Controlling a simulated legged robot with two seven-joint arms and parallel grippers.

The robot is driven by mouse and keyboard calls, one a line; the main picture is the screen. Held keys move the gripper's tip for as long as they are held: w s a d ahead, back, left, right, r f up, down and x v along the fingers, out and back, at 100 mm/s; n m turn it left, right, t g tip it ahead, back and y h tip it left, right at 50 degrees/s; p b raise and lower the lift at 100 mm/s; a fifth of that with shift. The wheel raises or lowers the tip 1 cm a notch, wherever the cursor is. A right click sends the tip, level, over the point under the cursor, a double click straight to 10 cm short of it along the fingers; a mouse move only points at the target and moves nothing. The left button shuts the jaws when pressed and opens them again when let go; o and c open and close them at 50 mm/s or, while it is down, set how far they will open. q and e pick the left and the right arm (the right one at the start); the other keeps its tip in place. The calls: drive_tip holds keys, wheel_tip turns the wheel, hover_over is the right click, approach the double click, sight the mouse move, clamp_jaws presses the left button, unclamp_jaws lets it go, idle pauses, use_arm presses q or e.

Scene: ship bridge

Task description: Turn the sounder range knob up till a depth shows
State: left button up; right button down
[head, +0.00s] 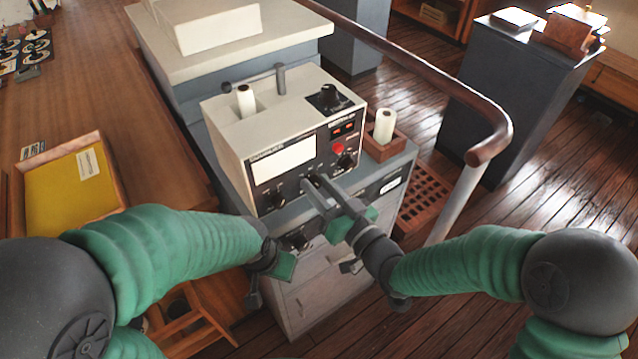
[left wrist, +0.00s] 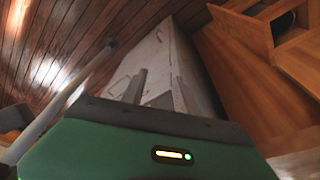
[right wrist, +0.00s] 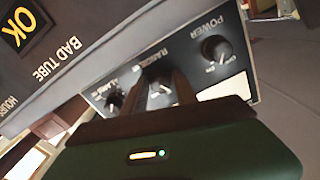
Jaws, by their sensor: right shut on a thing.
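The sounder (head: 228,140) is a cream box with a black front panel on a grey console. Its white screen (head: 284,165) looks blank in the head view. My right gripper (head: 312,188) is shut on the range knob (right wrist: 159,88), the middle of the lower row, labelled RANGE in the right wrist view. The fingers hide part of the knob. The power knob (right wrist: 216,50) and alarm knob (right wrist: 114,100) flank it, apart from the fingers. My left gripper (left wrist: 160,85) is open and empty, low in front of the console; its fingers stand apart in the left wrist view.
A wooden box with a white paper roll (head: 384,126) stands right of the sounder. A handrail (head: 440,80) curves along the right. A wooden table with a yellow folder (head: 70,190) lies left. A lit OK label (right wrist: 22,25) shows beside the knobs in the right wrist view.

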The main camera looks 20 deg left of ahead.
drive_tip(key=m+p, duration=0.2)
drive_tip(key=m, duration=0.3)
drive_tip(key=shift+f+m, duration=0.1)
drive_tip(key=shift+m, duration=0.2)
drive_tip(key=shift+d, duration=0.1)
idle(0.3)
drive_tip(key=c, duration=1.1)
unclamp_jaws()
drive_tip(key=shift+w, duration=0.1)
drive_tip(key=shift+p+v, duration=4.7)
drive_tip(key=shift+v, duration=3.8)
